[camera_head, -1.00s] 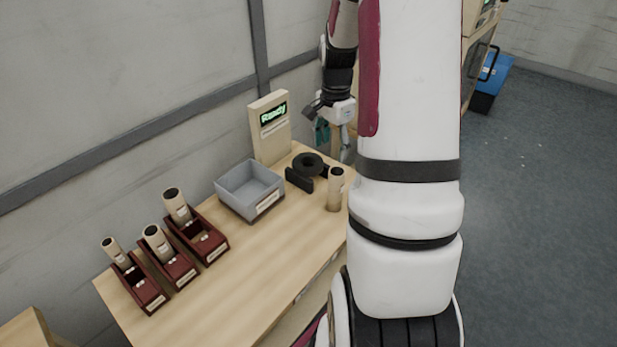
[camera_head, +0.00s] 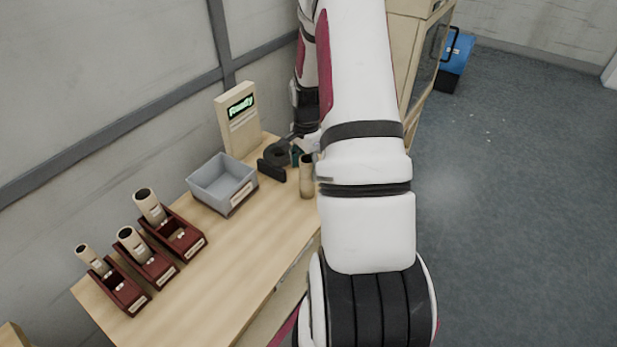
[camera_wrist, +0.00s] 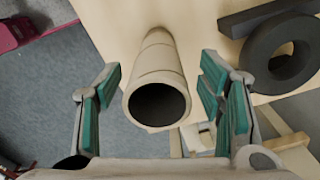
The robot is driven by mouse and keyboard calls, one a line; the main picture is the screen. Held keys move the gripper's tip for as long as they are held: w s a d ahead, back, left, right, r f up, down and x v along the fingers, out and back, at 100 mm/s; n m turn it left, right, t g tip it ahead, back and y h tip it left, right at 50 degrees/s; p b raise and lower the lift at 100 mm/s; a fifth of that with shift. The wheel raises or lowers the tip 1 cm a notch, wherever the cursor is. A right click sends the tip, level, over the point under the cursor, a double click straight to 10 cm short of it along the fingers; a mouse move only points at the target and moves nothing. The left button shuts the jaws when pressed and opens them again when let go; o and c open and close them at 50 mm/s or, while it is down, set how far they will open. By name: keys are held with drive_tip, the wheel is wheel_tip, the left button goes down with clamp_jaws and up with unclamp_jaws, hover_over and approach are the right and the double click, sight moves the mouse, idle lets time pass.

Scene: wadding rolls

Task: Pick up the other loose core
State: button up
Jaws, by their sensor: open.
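A loose beige core (camera_head: 306,178) stands upright near the right edge of the table (camera_head: 226,262). In the wrist view the core (camera_wrist: 158,66) shows its dark open end toward the camera. My gripper (camera_wrist: 158,97) is open, with one green-padded finger on each side of the core and a gap on both sides. In the head view my gripper (camera_head: 303,150) is small and partly hidden by my arm, at the core's upper end. Other beige cores (camera_head: 133,243) lean in dark red holders (camera_head: 190,237) at the left of the table.
A black ring-shaped holder (camera_head: 277,157) stands just behind the core, and it shows at the upper right in the wrist view (camera_wrist: 257,50). A grey bin (camera_head: 222,186) and a beige display box (camera_head: 238,125) stand further left. The front of the table is clear.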

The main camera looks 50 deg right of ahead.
sight(307, 187)
drive_tip(key=shift+s+f, duration=0.1)
drive_tip(key=shift+f, duration=1.7)
drive_tip(key=c, duration=1.2)
drive_tip(key=shift+c, duration=0.2)
drive_tip(key=shift+r, duration=0.1)
